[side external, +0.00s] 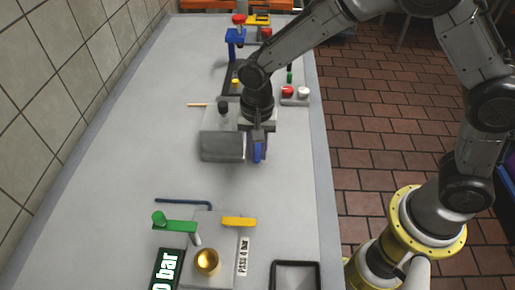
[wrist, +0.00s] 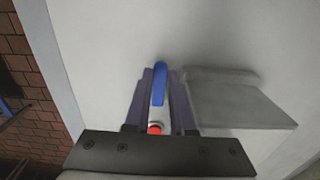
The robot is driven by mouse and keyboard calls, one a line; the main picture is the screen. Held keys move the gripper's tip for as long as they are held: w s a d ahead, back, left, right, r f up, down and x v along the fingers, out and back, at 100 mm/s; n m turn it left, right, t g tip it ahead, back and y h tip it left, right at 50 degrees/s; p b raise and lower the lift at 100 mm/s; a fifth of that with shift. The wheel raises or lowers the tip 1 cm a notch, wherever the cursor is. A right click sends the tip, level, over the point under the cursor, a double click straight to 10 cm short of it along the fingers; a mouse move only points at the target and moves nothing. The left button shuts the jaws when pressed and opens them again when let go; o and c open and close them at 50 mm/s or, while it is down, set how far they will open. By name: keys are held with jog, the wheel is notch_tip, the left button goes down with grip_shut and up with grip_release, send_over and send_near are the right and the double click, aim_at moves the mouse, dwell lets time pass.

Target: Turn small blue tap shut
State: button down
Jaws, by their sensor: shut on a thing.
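The small blue tap (wrist: 159,88) shows in the wrist view as a blue lever between the two fingers of my gripper (wrist: 158,100). A red round part (wrist: 155,128) sits at the near end of the lever. In the side view the blue lever (side external: 258,152) hangs at the tips of my gripper (side external: 257,145), at the right front of a grey block (side external: 222,146). My gripper is shut on the blue lever. The tap's body is mostly hidden by my gripper.
A green tap (side external: 176,224), a yellow handle (side external: 239,221) and a brass cup (side external: 207,262) are at the front. A blue stand (side external: 233,40) is at the back, and a small tray (side external: 295,97) holds red and white pieces. The counter's left side is mostly clear.

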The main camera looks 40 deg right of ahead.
jog(key=c, duration=0.8)
grip_release()
jog(key=shift+w+r, duration=0.1)
jog(key=shift+o, duration=0.2)
